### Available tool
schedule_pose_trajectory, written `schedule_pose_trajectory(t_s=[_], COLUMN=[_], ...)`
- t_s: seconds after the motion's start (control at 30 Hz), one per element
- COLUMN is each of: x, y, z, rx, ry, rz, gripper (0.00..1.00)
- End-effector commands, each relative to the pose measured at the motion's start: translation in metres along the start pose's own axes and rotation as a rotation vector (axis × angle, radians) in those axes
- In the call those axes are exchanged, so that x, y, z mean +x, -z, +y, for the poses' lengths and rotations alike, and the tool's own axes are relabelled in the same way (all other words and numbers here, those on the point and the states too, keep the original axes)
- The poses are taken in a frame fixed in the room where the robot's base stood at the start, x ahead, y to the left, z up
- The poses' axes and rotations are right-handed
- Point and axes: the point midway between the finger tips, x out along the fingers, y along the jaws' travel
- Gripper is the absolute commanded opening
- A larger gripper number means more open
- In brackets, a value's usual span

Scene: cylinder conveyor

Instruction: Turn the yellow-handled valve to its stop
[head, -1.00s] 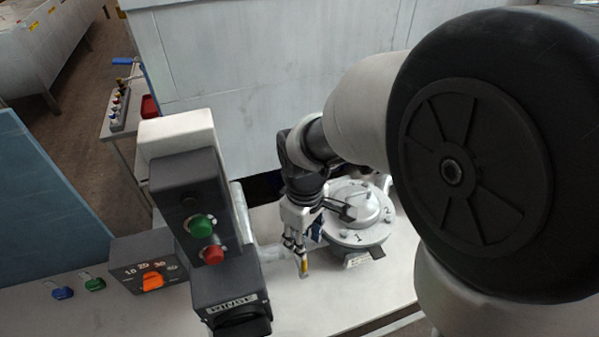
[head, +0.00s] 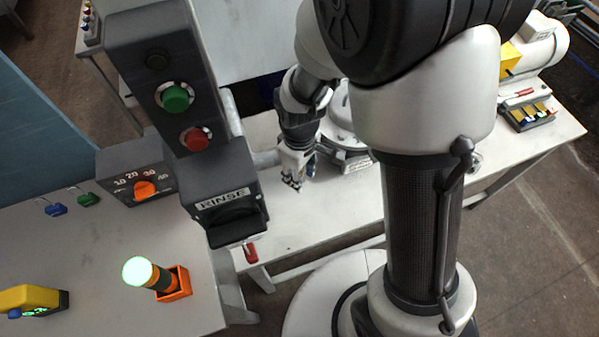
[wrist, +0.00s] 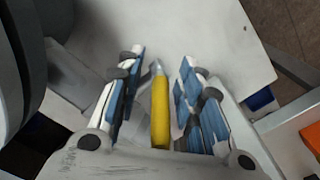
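The yellow valve handle (wrist: 160,112) stands out in the wrist view as a straight yellow bar with a pale metal tip, lying between my fingers. My gripper (wrist: 160,62) has its blue-padded fingers open, one on each side of the handle, with visible gaps to it. In the head view my gripper (head: 293,183) points down over the white bench, just left of the round grey vessel (head: 342,125). The handle is not clearly visible in the head view, and the valve body is hidden.
A dark RINSE box (head: 222,195) with green and red buttons stands left of my gripper. A dial box (head: 140,180) with an orange knob is farther left. A green-lit cylinder (head: 150,276) sits in an orange holder. Bare bench (head: 300,225) lies in front of my gripper.

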Motion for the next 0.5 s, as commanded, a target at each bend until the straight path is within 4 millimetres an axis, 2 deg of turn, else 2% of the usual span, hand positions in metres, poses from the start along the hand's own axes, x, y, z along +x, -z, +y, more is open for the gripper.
schedule_pose_trajectory(t_s=[0.17, 0.5], x=[-0.0004, -0.0005], y=[0.0, 0.0], z=[0.0, 0.0], rx=[0.0, 0.0], ry=[0.0, 0.0], rz=[0.0, 0.0], gripper=[0.33, 0.1])
